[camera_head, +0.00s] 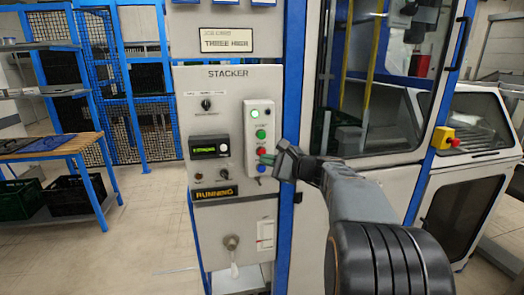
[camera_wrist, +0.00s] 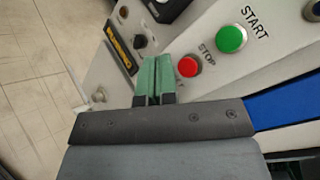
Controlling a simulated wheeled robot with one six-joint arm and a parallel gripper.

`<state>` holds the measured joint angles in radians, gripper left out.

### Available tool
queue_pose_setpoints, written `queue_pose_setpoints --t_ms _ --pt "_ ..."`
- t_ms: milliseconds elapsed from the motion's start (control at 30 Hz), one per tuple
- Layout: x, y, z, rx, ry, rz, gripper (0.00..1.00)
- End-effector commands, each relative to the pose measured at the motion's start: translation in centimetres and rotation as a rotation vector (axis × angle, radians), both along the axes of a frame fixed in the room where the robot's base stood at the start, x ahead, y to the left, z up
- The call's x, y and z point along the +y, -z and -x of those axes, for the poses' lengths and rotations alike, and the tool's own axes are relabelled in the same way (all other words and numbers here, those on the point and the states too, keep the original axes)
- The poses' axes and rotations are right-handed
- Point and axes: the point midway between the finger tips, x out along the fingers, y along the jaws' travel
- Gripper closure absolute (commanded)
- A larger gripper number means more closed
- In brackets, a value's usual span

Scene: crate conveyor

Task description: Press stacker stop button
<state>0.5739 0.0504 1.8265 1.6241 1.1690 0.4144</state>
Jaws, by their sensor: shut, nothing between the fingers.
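The stacker panel (camera_head: 217,132) is a light grey cabinet front labelled STACKER. Its red stop button (camera_head: 261,151) sits below the green start button (camera_head: 261,134) in a raised button box. In the wrist view, the red stop button (camera_wrist: 188,67) lies just right of my gripper's fingertips, and the green start button (camera_wrist: 231,39) is farther up and right. My gripper (camera_wrist: 157,58) has green fingers held together with nothing between them. In the head view, my gripper (camera_head: 268,160) is in front of the box, just below the red button. I cannot tell whether it touches the panel.
A RUNNING sign (camera_head: 214,193) and a lit display (camera_head: 210,146) are on the panel. A yellow box with a red button (camera_head: 445,139) is on the blue frame at right. A wooden-topped bench (camera_head: 48,147) stands left. The floor before the bench is clear.

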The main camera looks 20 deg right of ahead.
Motion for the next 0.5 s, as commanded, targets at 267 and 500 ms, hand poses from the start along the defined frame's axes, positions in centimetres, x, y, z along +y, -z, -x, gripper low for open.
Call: queue_pose_setpoints --t_ms 267,500 --pt "-0.4 0.0 -1.9 0.000 -0.001 0.001 1.00" --pt "-0.4 0.0 -2.2 -0.001 0.000 0.001 1.00"
